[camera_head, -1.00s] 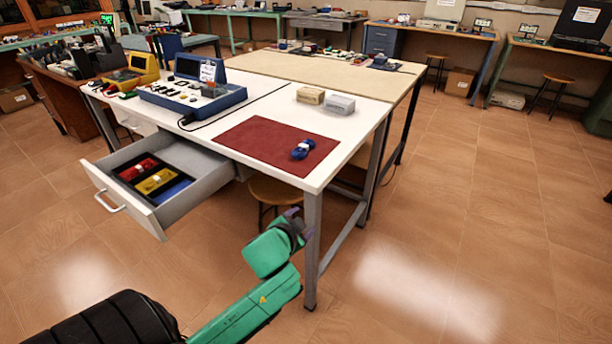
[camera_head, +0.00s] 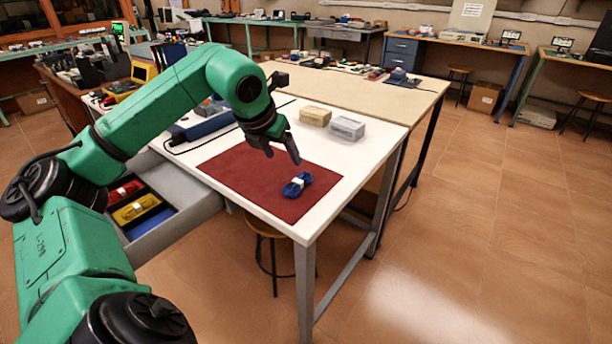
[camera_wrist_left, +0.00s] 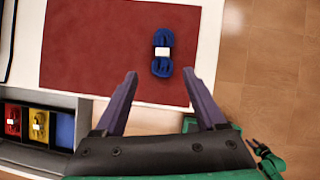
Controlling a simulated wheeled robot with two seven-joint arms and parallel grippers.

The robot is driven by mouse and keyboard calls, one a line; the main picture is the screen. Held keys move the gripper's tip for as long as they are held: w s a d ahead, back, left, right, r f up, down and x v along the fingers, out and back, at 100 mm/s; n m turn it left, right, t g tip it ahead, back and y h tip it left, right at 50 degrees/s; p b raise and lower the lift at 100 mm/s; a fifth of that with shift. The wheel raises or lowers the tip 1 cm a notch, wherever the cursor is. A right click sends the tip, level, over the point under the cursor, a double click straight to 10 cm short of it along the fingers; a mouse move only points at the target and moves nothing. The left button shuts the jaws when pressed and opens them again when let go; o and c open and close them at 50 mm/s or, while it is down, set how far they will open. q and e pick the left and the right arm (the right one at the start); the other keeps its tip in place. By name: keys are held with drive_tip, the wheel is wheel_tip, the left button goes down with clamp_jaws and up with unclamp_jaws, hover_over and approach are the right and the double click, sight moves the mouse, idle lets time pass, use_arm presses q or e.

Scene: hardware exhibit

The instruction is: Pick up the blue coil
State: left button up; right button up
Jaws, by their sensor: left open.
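The blue coil (camera_head: 297,184) has a white band around its middle and lies on the dark red mat (camera_head: 240,180) near the table's front corner. My left gripper (camera_head: 283,155) is above the mat, behind and a little left of the coil in the head view. In the left wrist view, the coil (camera_wrist_left: 162,54) lies beyond the open fingertips of my left gripper (camera_wrist_left: 159,75), roughly in line with the gap between them. The fingers are apart and hold nothing. My right gripper is not in view.
An open drawer (camera_head: 194,196) below the table holds a red coil (camera_head: 124,192) and a yellow coil (camera_head: 136,208) in a black tray; the tray's blue section (camera_wrist_left: 65,129) looks empty. Two small boxes, tan (camera_head: 315,116) and grey (camera_head: 347,128), stand behind the mat.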

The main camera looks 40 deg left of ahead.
sight(298, 181)
use_arm(q)
drive_tip(key=x, duration=0.3)
drive_tip(key=p+x, duration=0.1)
drive_tip(key=x, duration=0.1)
drive_tip(key=shift+s+d+f, duration=0.15)
drive_tip(key=shift+d+f, duration=0.05)
drive_tip(key=shift+f, duration=0.2)
drive_tip(key=x, duration=0.3)
drive_tip(key=p+x, duration=0.1)
drive_tip(key=x, duration=0.2)
drive_tip(key=shift+w+d+f, duration=0.1)
drive_tip(key=shift+w+f, duration=0.05)
drive_tip(key=shift+w, duration=0.2)
drive_tip(key=shift+w+f, duration=0.1)
drive_tip(key=shift+f, duration=0.1)
drive_tip(key=shift+r, duration=0.1)
clamp_jaws()
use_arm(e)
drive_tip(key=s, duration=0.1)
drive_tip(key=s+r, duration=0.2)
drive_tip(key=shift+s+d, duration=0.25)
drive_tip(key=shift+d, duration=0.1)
